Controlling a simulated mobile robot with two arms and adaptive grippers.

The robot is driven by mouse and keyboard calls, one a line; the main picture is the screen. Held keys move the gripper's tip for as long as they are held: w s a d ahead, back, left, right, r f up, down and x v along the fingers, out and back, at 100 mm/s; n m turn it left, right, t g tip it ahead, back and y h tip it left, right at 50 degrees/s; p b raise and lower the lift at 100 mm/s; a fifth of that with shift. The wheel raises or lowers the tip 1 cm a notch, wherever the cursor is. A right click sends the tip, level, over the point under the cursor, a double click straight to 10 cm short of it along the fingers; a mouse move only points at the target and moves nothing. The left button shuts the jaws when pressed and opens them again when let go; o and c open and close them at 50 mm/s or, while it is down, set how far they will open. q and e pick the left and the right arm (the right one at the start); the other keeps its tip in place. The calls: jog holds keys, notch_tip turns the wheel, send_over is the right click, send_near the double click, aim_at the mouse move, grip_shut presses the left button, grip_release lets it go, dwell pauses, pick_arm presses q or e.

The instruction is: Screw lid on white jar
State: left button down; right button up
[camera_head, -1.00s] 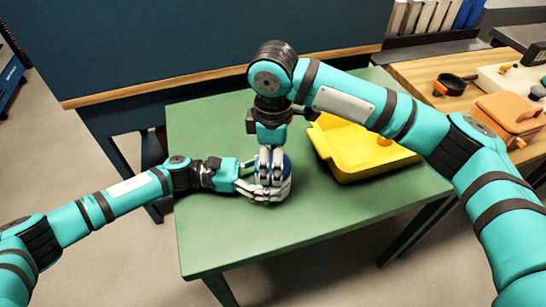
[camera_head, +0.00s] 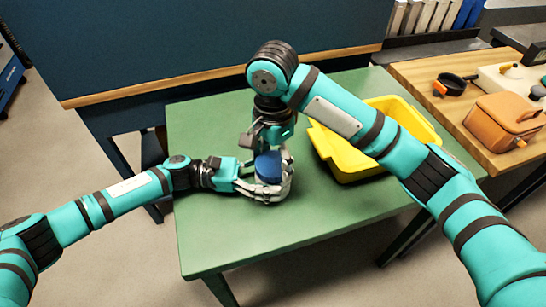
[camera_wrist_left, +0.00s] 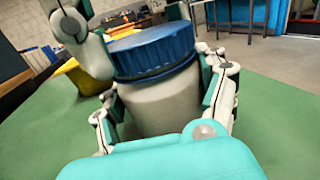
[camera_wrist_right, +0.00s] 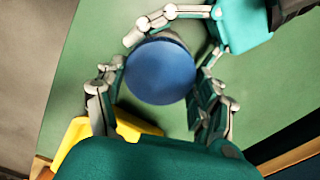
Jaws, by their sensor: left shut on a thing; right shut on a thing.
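The white jar (camera_wrist_left: 160,103) stands upright on the green table, and the blue lid (camera_wrist_left: 152,48) sits on its top. The lid looks level; I cannot tell how tight it is. My left gripper (camera_head: 270,190) is shut around the jar's body from the left. My right gripper (camera_head: 268,152) comes down from above with its fingers on either side of the blue lid, shut on it. The right wrist view shows the round lid top (camera_wrist_right: 160,72) between the right fingers. The jar's body is mostly hidden there and in the head view.
A yellow bin (camera_head: 350,160) stands on the green table (camera_head: 225,240) right of the jar, behind my right arm. The green table's front is clear.

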jog(key=m, duration=0.4)
jog(key=shift+m, duration=0.3)
jog(key=m, duration=0.4)
jog(key=o, duration=1)
jog(key=shift+c, duration=0.2)
jog(key=shift+r, duration=2.25)
